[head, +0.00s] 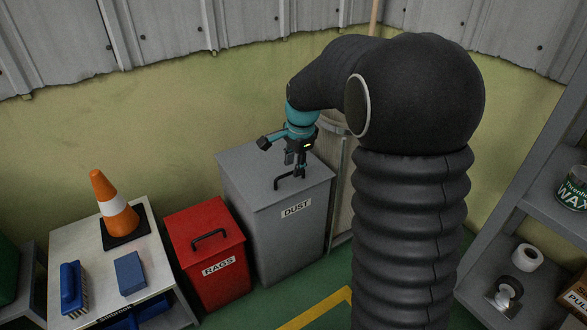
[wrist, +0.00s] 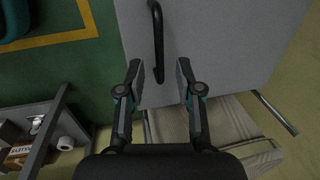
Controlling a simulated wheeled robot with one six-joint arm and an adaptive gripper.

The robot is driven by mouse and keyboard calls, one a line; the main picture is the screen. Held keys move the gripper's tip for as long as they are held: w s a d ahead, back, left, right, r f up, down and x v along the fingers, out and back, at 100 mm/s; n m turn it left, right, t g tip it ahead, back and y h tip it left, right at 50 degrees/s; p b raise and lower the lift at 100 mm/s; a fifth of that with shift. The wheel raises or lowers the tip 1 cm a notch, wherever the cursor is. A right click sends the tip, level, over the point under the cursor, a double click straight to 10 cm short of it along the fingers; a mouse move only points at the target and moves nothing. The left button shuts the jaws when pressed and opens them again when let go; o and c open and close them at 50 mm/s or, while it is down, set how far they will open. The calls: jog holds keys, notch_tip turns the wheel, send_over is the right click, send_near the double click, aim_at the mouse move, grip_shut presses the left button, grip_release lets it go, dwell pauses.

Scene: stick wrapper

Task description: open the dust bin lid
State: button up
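The grey dust bin (head: 280,232) stands against the wall with its flat lid (head: 245,175) closed and a "DUST" label on its front. A black bar handle (head: 284,184) sits on the lid near the front edge; it also shows in the wrist view (wrist: 158,35). My gripper (head: 296,170) is above the lid at the handle, pointing down. In the wrist view my gripper (wrist: 159,68) has its two fingers apart, with one end of the handle lying between them in the picture. I see no finger contact with the handle; the exact height gap is unclear.
A red rags bin (head: 206,262) with its own handle stands left of the dust bin. Further left, a table (head: 75,240) holds a traffic cone (head: 114,203), a blue brush (head: 72,287) and a blue block (head: 130,273). Shelves (head: 535,205) stand at the right.

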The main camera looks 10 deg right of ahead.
jog(key=shift+w+f, duration=0.15)
jog(key=shift+f, duration=0.45)
grip_shut()
